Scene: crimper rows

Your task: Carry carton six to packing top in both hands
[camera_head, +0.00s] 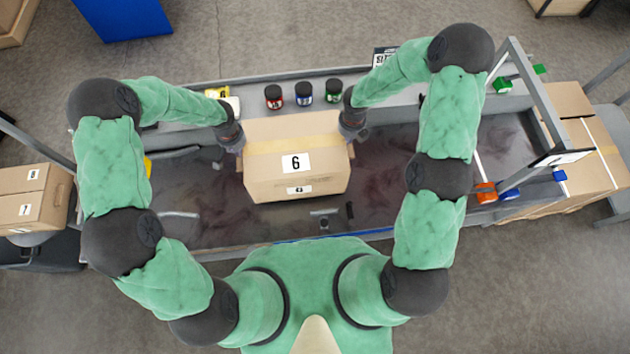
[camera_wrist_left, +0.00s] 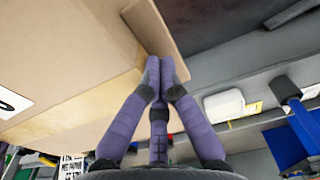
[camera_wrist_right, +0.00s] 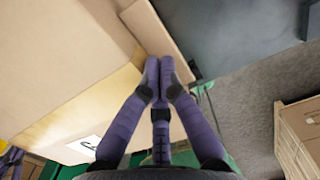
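Carton six (camera_head: 300,180), a brown box with tan tape and a white "6" label, is level between my two hands over the dark bench top (camera_head: 385,210). I cannot tell whether it touches the surface. My left gripper (camera_head: 239,147) is at its left side. In the left wrist view, its purple fingers (camera_wrist_left: 160,72) are together on a cardboard flap (camera_wrist_left: 150,25) of the carton. My right gripper (camera_head: 350,130) is at the carton's right side. In the right wrist view, its fingers (camera_wrist_right: 160,75) are likewise closed on a flap (camera_wrist_right: 155,28).
Red, blue and green-labelled jars (camera_head: 304,92) stand on the back ledge. A grey frame (camera_head: 540,90) rises at the right end, with orange and blue items (camera_head: 486,193) nearby. Other cartons (camera_head: 33,207) sit at far left, and more cartons (camera_head: 590,150) at far right.

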